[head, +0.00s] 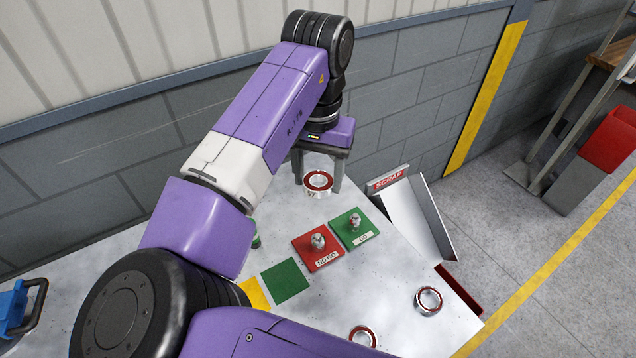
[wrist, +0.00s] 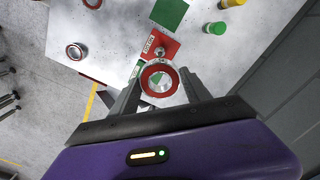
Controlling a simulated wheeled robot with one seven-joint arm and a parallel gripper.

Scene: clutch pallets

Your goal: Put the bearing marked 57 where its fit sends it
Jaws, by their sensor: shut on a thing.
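My gripper (head: 319,174) is shut on a red-faced metal bearing (head: 318,191) and holds it in the air above the far part of the table. The bearing also shows between the fingers in the wrist view (wrist: 146,79). A dark marking on its side is too small to read surely. The red NO GO plate (head: 304,257) and the green GO plate (head: 366,228) lie side by side nearer the front, each with an upright metal plug gauge. Two more bearings lie on the table, one at the right (head: 428,306) and one at the front edge of the picture (head: 362,344).
A pale chute (head: 413,220) labelled SCRAP stands at the table's right edge. A green square (head: 285,281) and a yellow square (head: 256,294) lie left of the plates. A green cylinder (head: 256,241) is partly hidden by my arm. A blue object (head: 14,306) is far left.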

